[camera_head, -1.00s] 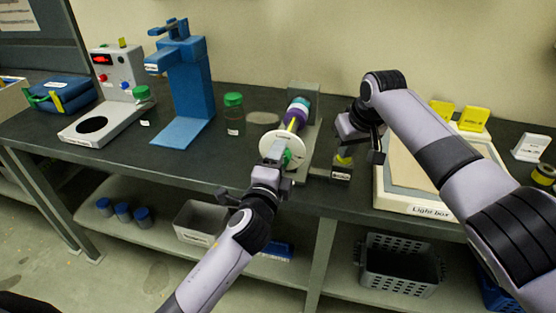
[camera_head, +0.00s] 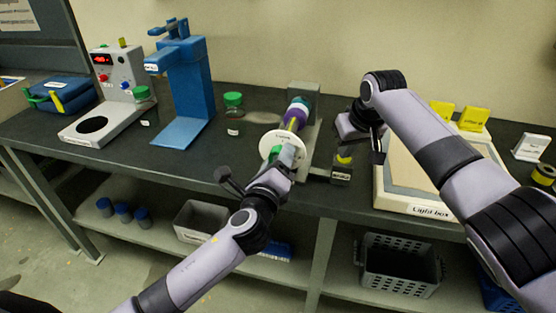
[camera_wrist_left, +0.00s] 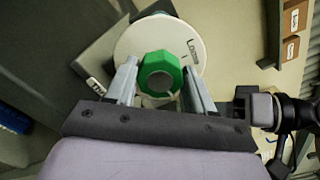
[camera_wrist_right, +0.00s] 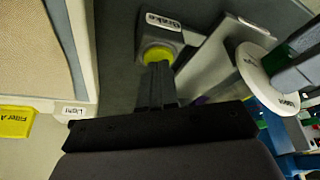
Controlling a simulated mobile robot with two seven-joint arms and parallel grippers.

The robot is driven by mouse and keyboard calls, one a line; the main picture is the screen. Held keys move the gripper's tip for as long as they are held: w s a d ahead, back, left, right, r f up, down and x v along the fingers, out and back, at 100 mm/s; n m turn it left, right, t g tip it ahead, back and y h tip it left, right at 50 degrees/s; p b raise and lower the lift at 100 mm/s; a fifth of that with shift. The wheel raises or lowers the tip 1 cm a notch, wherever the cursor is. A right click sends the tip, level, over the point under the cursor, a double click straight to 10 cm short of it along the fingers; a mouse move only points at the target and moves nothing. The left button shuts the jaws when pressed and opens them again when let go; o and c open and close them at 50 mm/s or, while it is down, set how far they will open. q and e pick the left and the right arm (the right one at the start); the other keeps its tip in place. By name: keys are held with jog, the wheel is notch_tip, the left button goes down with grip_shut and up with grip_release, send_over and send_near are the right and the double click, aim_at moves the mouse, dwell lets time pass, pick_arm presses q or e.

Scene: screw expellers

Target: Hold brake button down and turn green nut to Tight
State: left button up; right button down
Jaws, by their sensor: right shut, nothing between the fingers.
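The green nut (camera_wrist_left: 161,75) sits at the centre of a white disc (camera_wrist_left: 118,48) marked "Loose" in the left wrist view. My left gripper (camera_wrist_left: 163,80) is open, with one finger on each side of the nut and small gaps visible. In the head view, this gripper (camera_head: 288,152) is in front of the disc (camera_head: 268,142) and partly hides the nut (camera_head: 275,153). The yellow brake button (camera_wrist_right: 156,55) is on a box labelled "Brake" (camera_wrist_right: 163,21). My right gripper (camera_wrist_right: 158,72) is shut and empty, its tips at the button; contact is unclear.
The light box (camera_head: 420,208) stands right of the brake box. A green-lidded jar (camera_head: 233,102) and a blue stand (camera_head: 185,95) are left of the expeller. Yellow filters (camera_head: 473,117) are at the back right.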

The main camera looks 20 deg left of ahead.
pick_arm(q)
jog(key=o, duration=0.3)
pick_arm(e)
jog(key=shift+f, duration=0.1)
pick_arm(q)
jog(key=n, duration=0.3)
jog(key=shift+n, duration=0.3)
jog(key=n, duration=0.4)
jog(key=c, duration=0.8)
jog(key=m, duration=0.6)
jog(key=o, duration=0.8)
jog(key=shift+m, duration=0.3)
